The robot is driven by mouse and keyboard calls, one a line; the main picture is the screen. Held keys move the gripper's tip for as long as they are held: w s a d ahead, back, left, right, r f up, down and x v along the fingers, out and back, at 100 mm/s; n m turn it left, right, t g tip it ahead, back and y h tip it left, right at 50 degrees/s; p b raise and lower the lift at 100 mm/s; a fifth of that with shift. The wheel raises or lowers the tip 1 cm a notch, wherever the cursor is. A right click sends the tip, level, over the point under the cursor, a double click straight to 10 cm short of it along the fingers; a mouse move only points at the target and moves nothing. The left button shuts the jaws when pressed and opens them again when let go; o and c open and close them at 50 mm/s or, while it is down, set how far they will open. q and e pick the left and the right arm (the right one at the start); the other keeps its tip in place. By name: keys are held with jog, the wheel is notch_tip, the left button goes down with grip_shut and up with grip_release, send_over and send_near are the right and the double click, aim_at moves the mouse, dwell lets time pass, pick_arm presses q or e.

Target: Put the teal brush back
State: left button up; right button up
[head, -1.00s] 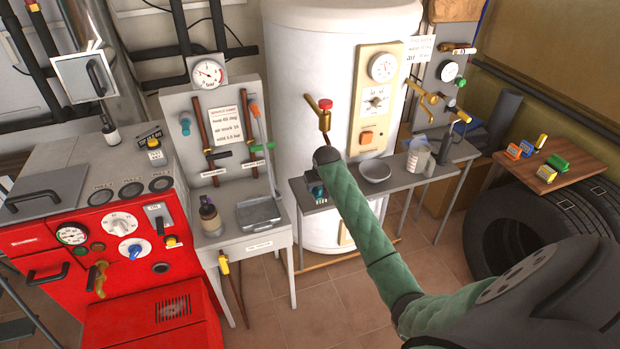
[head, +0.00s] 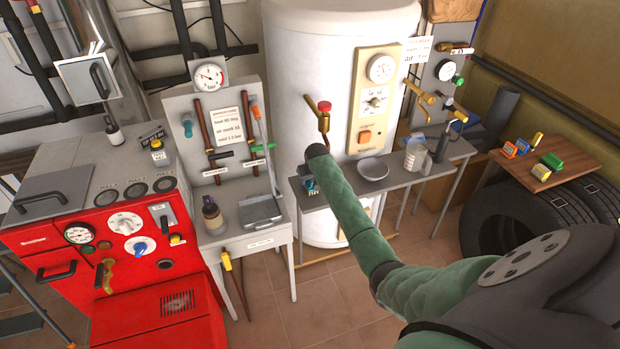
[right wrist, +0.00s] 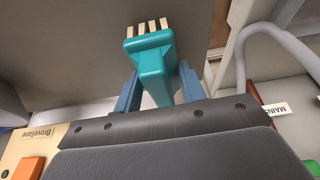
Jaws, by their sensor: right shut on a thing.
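The teal brush (right wrist: 152,58) is between the two blue fingers of my right gripper (right wrist: 156,90) in the right wrist view. The gripper is shut on its teal body, and a row of pale bristle tufts points away from me. In the head view my right gripper (head: 311,187) is low over the left end of the narrow grey bench (head: 340,194), in front of the white tank. My sleeve and wrist hide most of the brush there. I cannot tell whether the brush touches the bench. My left gripper is not in view.
A round grey dish (head: 373,169) and a clear jar (head: 414,153) stand farther right on the bench. A wooden board (head: 528,180) on tyres holds several small coloured blocks. A grey side table with a metal tray (head: 262,211) and the red boiler (head: 130,250) are left.

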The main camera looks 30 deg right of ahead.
jog(key=o, duration=0.9)
jog(key=shift+f, duration=0.1)
